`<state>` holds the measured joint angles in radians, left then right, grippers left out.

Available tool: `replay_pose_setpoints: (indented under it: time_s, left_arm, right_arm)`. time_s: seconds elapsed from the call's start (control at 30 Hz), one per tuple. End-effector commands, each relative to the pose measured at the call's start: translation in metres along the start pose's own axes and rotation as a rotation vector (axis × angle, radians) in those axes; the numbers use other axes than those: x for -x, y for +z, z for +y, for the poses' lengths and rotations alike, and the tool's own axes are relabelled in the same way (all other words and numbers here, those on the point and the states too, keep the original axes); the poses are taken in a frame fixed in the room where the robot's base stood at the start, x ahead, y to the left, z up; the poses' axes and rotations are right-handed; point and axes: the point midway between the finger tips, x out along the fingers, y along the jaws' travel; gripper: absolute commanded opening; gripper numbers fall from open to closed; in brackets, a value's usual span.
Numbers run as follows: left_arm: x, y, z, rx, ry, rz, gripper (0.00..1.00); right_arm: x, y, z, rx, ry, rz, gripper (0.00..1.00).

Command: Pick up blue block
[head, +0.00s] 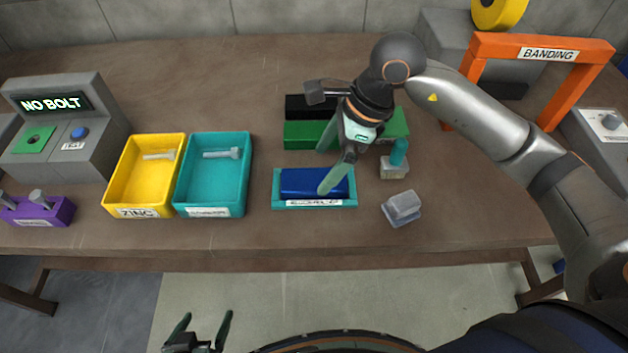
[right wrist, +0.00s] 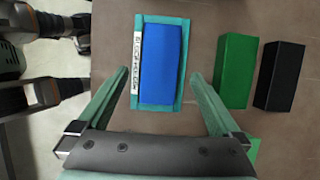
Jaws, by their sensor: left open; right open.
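The blue block (head: 308,183) lies in a shallow teal tray (head: 283,204) with a white label at the front of the table. In the right wrist view the blue block (right wrist: 160,64) lies flat in the tray (right wrist: 178,21), ahead of and between the fingers. My right gripper (head: 325,168) is open and empty above the tray, with one finger covering part of the block in the head view. It also shows in the right wrist view (right wrist: 158,98). My left gripper (head: 205,325) is open and empty, off the table's front edge.
A green block (head: 300,135) and a black block (head: 308,106) lie behind the tray. Yellow (head: 112,195) and teal (head: 182,195) bins holding bolts stand to its left. A grey block (head: 402,207) and a small teal-topped piece (head: 395,165) stand to its right. An orange frame (head: 570,95) stands at the back right.

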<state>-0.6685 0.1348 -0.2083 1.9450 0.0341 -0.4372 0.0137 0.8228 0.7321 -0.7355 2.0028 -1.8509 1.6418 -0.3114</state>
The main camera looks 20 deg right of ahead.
Motion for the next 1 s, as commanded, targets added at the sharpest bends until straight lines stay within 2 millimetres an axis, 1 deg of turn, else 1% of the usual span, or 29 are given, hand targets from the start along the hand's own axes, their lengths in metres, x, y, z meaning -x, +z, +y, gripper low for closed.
replay_pose_setpoints:
  time_s: [0.03,0.1,0.23,0.33,0.53,1.0]
  left_arm:
    - [0.002,-0.001,0.0,0.0,-0.001,0.0,0.99]
    - [0.003,-0.002,-0.001,0.0,-0.002,0.003,0.99]
    - [0.002,-0.002,-0.002,0.0,-0.005,0.006,0.99]
    - [0.002,-0.001,-0.003,0.0,-0.006,0.004,0.99]
    - [0.002,0.0,-0.004,0.0,-0.008,0.001,0.99]
    - [0.001,-0.002,-0.004,-0.001,-0.008,0.002,0.99]
  right_arm:
    - [-0.009,0.0,0.002,-0.001,0.006,0.0,1.0]
    - [-0.02,0.001,0.002,0.0,0.006,0.0,1.0]
    - [-0.035,0.001,0.001,-0.001,0.002,-0.001,1.0]
    - [-0.04,0.0,0.001,0.0,0.002,0.0,1.0]
    - [-0.04,0.0,0.0,0.0,0.001,0.0,0.99]
    - [-0.039,0.0,0.0,0.0,0.0,-0.001,0.46]
